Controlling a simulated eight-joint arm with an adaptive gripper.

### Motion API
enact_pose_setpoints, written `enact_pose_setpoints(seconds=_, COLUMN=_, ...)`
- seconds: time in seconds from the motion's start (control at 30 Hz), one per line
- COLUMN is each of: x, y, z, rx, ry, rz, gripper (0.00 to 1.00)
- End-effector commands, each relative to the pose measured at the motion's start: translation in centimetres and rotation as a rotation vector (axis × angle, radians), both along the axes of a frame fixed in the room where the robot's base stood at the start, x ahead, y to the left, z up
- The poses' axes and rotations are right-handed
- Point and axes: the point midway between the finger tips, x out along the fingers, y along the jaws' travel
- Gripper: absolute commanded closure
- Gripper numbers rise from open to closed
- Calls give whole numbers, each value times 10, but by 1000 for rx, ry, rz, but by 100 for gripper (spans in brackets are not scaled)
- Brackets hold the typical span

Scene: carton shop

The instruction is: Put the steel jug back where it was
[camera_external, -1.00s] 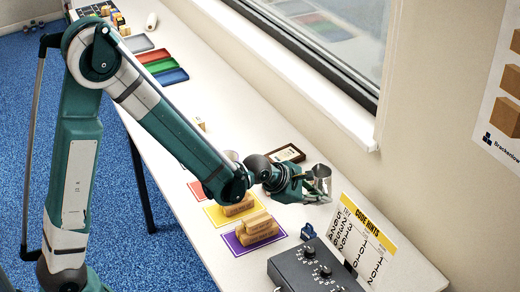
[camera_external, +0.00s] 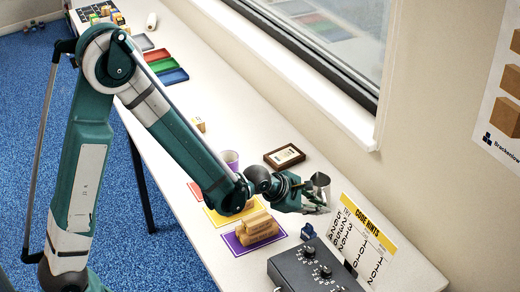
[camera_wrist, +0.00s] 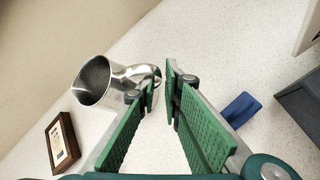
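The steel jug (camera_external: 320,184) is a small shiny metal jug at the right side of the table, left of the code hints card. In the wrist view the jug (camera_wrist: 96,84) is upper left, with its dark open mouth toward the camera and its handle toward my fingertips. My gripper (camera_external: 311,199) is at the jug. In the wrist view my gripper (camera_wrist: 162,84) has its green-padded fingertips close together at the handle, apparently shut on it. I cannot tell whether the jug's base touches the table.
A framed picture (camera_external: 285,157) lies behind my gripper. Wooden blocks (camera_external: 257,227) stand on a purple mat (camera_external: 235,245). A dark control box (camera_external: 295,268) and code hints card (camera_external: 365,240) are near.

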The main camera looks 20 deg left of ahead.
Motion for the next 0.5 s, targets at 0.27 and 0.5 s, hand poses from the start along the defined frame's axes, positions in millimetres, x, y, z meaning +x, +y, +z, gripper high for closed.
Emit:
enact_pose_setpoints(seconds=0.27, x=0, y=0, z=0, rx=0, ry=0, rz=0, gripper=82)
enact_pose_setpoints(seconds=0.5, x=0, y=0, z=3, rx=0, ry=0, rz=0, gripper=82)
